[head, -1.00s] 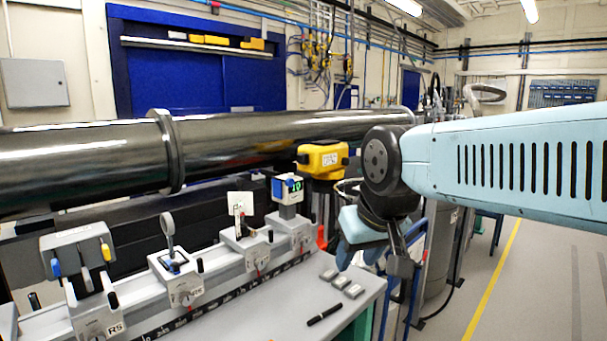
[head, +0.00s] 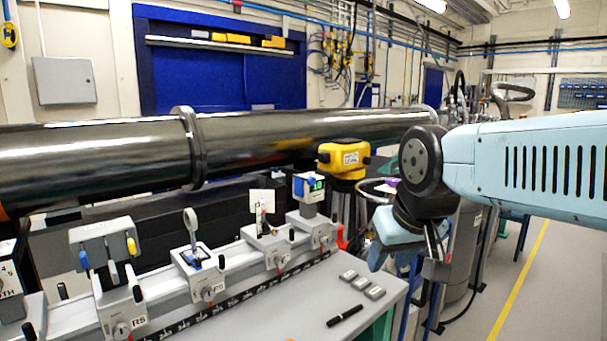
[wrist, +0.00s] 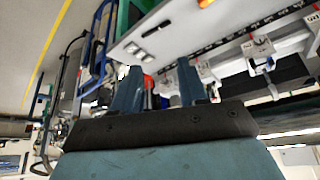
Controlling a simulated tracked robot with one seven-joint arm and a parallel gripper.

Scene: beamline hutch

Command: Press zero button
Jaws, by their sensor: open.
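My gripper (head: 388,258) hangs right of that device, beyond the bench's right end, partly hidden by my wrist. In the wrist view, its two blue fingers (wrist: 157,88) are spread apart with nothing between them. The bench top (wrist: 165,20) lies beyond the fingers in that view.
Rail carriers, one with a round lens (head: 192,222), line the grey bench (head: 385,308). Three small grey blocks (head: 362,284) and a black pen (head: 345,315) lie on it. A thick black pipe (head: 310,135) runs behind, near a yellow instrument (head: 343,158). Floor at right is clear.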

